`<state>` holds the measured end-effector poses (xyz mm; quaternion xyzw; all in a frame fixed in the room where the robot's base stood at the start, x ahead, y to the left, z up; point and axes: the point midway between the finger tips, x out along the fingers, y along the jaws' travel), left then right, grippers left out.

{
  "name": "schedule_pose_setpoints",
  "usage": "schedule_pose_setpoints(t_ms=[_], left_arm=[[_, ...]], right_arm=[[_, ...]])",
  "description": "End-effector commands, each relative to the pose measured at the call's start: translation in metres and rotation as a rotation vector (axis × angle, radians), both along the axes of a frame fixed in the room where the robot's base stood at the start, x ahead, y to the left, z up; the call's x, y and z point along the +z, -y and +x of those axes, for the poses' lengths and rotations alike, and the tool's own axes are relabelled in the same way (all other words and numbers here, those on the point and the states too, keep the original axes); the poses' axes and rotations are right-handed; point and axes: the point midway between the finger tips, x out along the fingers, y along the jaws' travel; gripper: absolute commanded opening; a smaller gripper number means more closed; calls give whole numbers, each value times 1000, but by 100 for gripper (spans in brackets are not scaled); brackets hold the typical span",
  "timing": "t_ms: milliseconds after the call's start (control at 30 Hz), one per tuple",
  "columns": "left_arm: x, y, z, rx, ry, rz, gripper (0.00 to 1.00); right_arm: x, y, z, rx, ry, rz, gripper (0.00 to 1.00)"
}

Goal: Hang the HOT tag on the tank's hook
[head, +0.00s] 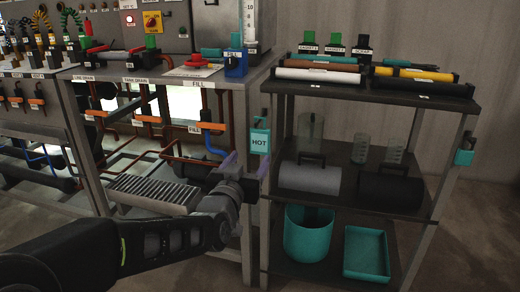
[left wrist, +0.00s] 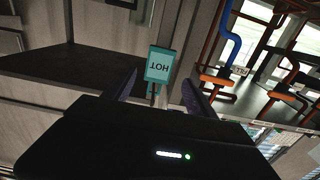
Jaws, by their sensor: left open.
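The HOT tag (head: 260,140) is a small teal plate with dark lettering. It hangs at the front left post of the dark shelf rack, facing me. In the left wrist view the tag (left wrist: 160,64) appears upside down, just beyond the fingertips. My left gripper (head: 245,166) is open, its two purple-grey fingers spread just below the tag. In the left wrist view the gripper (left wrist: 161,92) has nothing clearly between its fingers; I cannot tell whether they touch the tag. I cannot make out the tank's hook for certain. My right gripper is out of view.
The shelf rack (head: 412,96) holds rolls, beakers, a teal bucket (head: 308,234) and a teal tray (head: 367,252). A workbench (head: 140,77) with orange valve handles, pipes and a blue FILL block (head: 235,64) stands left of it. A teal holder (head: 464,157) is on the rack's right post.

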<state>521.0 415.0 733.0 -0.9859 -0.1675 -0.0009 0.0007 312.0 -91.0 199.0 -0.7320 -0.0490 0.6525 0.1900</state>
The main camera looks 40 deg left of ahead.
Motion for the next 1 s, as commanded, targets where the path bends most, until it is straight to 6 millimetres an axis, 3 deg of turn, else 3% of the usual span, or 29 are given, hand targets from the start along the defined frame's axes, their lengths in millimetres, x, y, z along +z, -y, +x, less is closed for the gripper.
schedule_pose_setpoints(t_ms=[367,733,1000], left_arm=[[0,-4,11,-1,-3,-2,65],[-1,-19,56,-2,-3,-2,65],[-2,-29,86,-2,-3,-2,65]], right_arm=[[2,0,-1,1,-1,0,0],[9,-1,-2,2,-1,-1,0],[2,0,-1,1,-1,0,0]])
